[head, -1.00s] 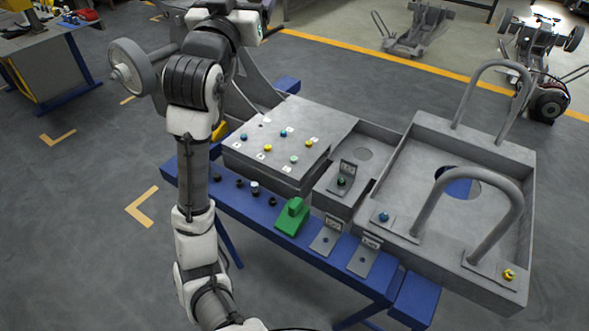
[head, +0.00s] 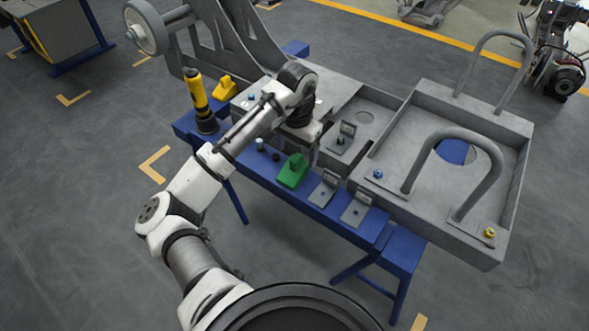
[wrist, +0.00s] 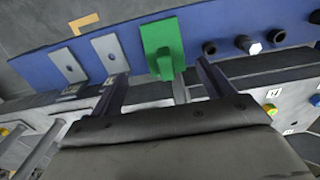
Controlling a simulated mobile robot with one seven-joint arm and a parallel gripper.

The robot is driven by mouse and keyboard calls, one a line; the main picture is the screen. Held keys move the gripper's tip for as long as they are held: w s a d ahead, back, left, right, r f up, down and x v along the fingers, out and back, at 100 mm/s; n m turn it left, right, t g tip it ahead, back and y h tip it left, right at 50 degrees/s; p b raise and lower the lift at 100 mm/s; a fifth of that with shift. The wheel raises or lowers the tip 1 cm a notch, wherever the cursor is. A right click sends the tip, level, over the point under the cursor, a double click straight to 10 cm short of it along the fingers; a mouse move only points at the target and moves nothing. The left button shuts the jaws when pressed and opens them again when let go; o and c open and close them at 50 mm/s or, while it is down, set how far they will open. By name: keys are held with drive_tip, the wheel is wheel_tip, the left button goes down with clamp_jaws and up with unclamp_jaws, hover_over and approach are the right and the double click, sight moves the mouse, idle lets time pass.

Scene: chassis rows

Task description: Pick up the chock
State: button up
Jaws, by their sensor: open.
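A green chock (head: 293,171) with a raised grip lies on the blue bench rail, and it also shows in the wrist view (wrist: 162,45). My gripper (head: 313,158) is just above and behind it, pointing down. In the wrist view my gripper (wrist: 163,72) is open, with one finger to each side of the green chock and nothing held. Whether the fingertips reach down beside the chock or stay short of it, I cannot tell. A similar yellow block (head: 225,88) stands at the left end of the bench.
Flat grey brackets (head: 323,190) lie right of the chock. Black sockets and a light-topped bolt (wrist: 248,44) lie on its other side. A black and yellow tool (head: 199,98) stands at the bench's left end. The grey chassis (head: 425,92) is behind.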

sight(295, 168)
wheel_tip(295, 168, down, 3)
drive_tip(key=shift+r, duration=0.15)
drive_tip(key=shift+w+a+f+p, duration=0.15)
drive_tip(key=shift+f+p, duration=0.1)
drive_tip(key=shift+f, duration=1.1)
drive_tip(key=shift+w+a+f+p, duration=0.1)
drive_tip(key=shift+f+p, duration=0.15)
drive_tip(key=shift+f, duration=1.05)
drive_tip(key=c, duration=1.2)
